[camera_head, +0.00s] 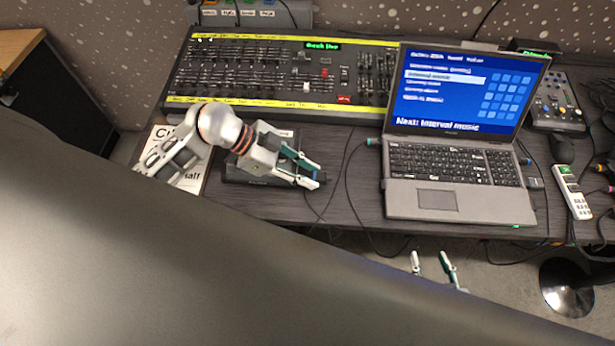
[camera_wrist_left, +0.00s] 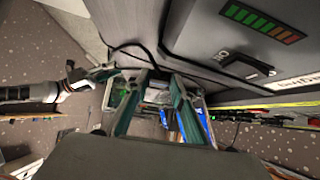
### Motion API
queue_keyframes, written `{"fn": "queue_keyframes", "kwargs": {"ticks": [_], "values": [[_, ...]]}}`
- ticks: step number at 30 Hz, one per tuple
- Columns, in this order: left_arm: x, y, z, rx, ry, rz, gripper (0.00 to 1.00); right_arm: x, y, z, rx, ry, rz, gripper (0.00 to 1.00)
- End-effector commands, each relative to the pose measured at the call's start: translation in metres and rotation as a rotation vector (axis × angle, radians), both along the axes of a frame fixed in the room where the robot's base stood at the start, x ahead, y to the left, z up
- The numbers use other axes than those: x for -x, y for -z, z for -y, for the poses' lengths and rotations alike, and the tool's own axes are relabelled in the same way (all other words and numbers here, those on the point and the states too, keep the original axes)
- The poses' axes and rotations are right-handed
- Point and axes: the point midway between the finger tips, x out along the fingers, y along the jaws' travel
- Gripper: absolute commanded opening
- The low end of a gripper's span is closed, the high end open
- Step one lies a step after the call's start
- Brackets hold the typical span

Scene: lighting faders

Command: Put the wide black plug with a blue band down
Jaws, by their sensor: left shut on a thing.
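My left gripper (camera_head: 317,176) is over the front of the desk, just right of a low black box (camera_head: 240,174). Its fingers are apart but shut on a dark thing, taken as the wide black plug (camera_wrist_left: 158,74). In the left wrist view the plug is between the fingertips, with a black cable running up from it. In the head view the fingers mostly hide the plug. My right gripper (camera_head: 430,260) is open, low in front of the desk edge, with nothing seen between its fingers.
A laptop (camera_head: 435,198) stands to the right, with a teal-ended plug (camera_head: 373,141) at its left side. A fader desk (camera_head: 270,75) fills the back. A printed sheet (camera_head: 163,150) lies left. Loose cables cross the desk (camera_head: 350,205) between the gripper and laptop.

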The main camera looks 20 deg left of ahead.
Motion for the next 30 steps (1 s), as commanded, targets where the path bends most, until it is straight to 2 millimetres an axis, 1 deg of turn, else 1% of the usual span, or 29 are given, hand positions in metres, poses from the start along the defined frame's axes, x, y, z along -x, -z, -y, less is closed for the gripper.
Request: {"fn": "queue_keyframes", "kwargs": {"ticks": [1,3,5,13,21,22,23,24,30], "values": [[0.000,0.009,0.001,0.002,-0.003,-0.004,0.00,0.000,0.002,0.000,0.000,0.000,-0.001,0.40],[0.001,0.020,0.001,0.002,-0.001,-0.004,0.00,0.001,0.005,0.000,0.000,0.000,-0.003,0.40],[0.000,0.025,0.000,0.001,-0.002,-0.004,0.00,0.001,0.006,0.000,0.001,0.000,-0.006,0.40],[0.000,0.025,0.000,0.000,-0.001,-0.001,0.00,0.002,0.008,0.000,0.002,0.000,-0.010,0.40],[0.000,0.032,0.000,0.002,-0.001,-0.002,0.00,0.001,0.003,0.000,0.001,0.000,-0.006,0.40],[0.000,0.032,0.000,0.002,-0.001,-0.002,0.29,0.001,0.003,0.000,0.001,0.000,-0.005,0.40],[0.000,0.032,0.000,0.002,-0.001,-0.002,0.37,0.001,0.002,0.000,0.001,0.000,-0.004,0.40],[0.000,0.032,0.000,0.001,0.000,-0.001,0.41,0.000,0.002,0.000,0.001,0.000,-0.002,0.40],[0.000,0.032,0.000,0.001,-0.001,0.000,0.41,0.000,0.001,0.000,0.000,0.000,0.000,0.40]]}}
